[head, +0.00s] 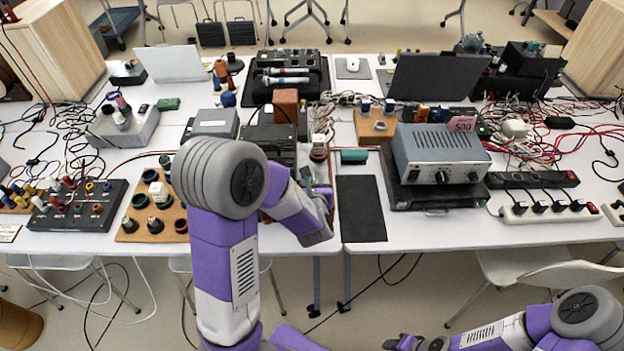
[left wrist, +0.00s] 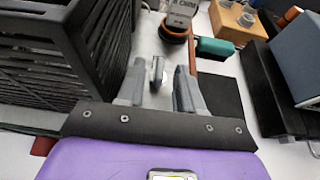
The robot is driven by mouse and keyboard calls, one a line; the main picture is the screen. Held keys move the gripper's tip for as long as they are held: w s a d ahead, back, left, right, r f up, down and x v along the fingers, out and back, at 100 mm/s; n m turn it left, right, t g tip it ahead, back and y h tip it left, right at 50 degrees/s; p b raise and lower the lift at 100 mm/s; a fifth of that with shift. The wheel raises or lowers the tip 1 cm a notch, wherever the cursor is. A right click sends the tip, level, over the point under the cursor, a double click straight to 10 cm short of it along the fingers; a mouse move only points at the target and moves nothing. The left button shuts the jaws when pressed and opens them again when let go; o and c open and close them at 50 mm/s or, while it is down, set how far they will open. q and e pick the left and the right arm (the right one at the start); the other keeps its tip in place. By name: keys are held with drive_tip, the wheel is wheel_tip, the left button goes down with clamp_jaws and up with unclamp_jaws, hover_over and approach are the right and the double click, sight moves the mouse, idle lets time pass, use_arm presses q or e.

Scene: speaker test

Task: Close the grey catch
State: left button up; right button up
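A small grey metal piece (left wrist: 157,72), which looks like the catch, shows between my left fingers in the left wrist view. It stands beside a black slatted case (left wrist: 55,55). In the head view the case (head: 268,133) is partly behind my left arm, and I cannot make out the catch there. My left gripper (left wrist: 158,90) is open, one finger on each side of the grey piece; I cannot tell whether either touches it. It also shows in the head view (head: 319,178). My right gripper (head: 403,343) is low at the bottom edge, away from the table; its fingers are unclear.
A dark mat (head: 361,208) lies right of my left gripper. A teal cylinder (head: 354,156) and a labelled item on a round base (head: 319,148) stand just beyond. A grey power supply (head: 440,153) is farther right. Cables clutter the table's back and right.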

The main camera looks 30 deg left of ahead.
use_arm(q)
drive_tip(key=shift+w+a+f, duration=0.1)
drive_tip(key=shift+w+a, duration=0.05)
drive_tip(key=shift+w, duration=0.1)
clamp_jaws()
